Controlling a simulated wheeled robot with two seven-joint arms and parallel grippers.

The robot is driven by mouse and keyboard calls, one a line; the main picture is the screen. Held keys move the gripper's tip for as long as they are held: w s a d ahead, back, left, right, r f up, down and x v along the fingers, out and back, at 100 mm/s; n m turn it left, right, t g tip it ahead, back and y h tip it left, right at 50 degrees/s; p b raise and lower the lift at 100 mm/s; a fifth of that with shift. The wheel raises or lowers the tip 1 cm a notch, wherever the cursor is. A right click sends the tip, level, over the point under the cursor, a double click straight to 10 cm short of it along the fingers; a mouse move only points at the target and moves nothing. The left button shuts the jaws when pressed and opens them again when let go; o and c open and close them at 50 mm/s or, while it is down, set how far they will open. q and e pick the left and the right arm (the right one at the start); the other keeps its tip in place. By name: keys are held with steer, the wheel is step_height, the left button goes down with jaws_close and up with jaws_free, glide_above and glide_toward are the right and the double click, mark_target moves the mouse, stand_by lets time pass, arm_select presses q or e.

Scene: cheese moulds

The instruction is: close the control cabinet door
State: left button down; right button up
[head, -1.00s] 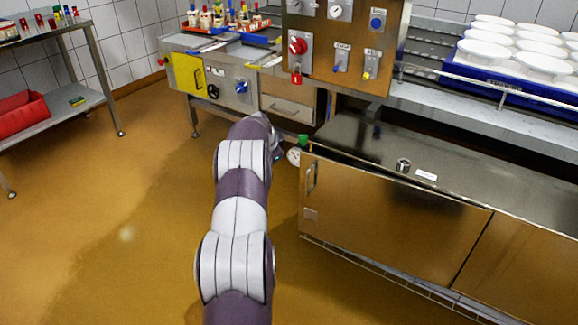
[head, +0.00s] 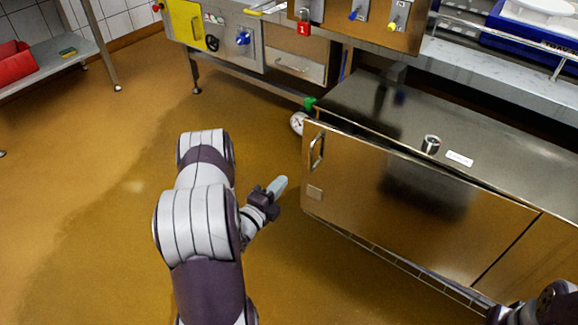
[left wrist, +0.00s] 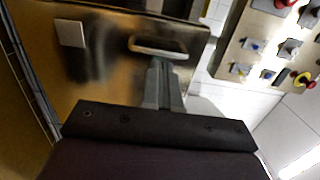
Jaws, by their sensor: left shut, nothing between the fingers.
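The control cabinet door (head: 400,187) is a brown, shiny metal panel at the right of the head view. It has a bar handle (head: 316,150) near its left edge and a small square plate (head: 314,193) below. A dark gap shows between its top edge and the steel top; I cannot tell exactly how far it stands open. My left gripper (head: 279,186) is shut and empty, left of the door, pointing towards it. In the left wrist view its fingers (left wrist: 163,85) lie just below the handle (left wrist: 158,47) in the picture; contact is unclear. Only part of my right arm shows at the lower right.
The steel counter top (head: 375,100) carries a small metal cylinder (head: 430,145) and a white label (head: 459,159). A round gauge (head: 298,123) sits beside the door's left edge. A machine with a yellow panel (head: 186,22) stands behind.

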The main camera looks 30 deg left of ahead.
arm_select(q)
steer(key=b, duration=0.5)
glide_toward(304, 156)
steer(key=w+r, duration=0.1)
steer(key=w, duration=0.1)
steer(key=w+d+r, duration=0.1)
steer(key=w, duration=0.1)
steer(key=w+r, duration=0.1)
steer(key=w, duration=0.1)
steer(key=shift+w+d, duration=0.1)
steer(key=shift+d, duration=0.25)
steer(key=shift+w+r, duration=0.2)
steer(key=shift+w, duration=0.15)
arm_select(e)
step_height(304, 156, down, 5)
steer(key=shift+r, duration=0.1)
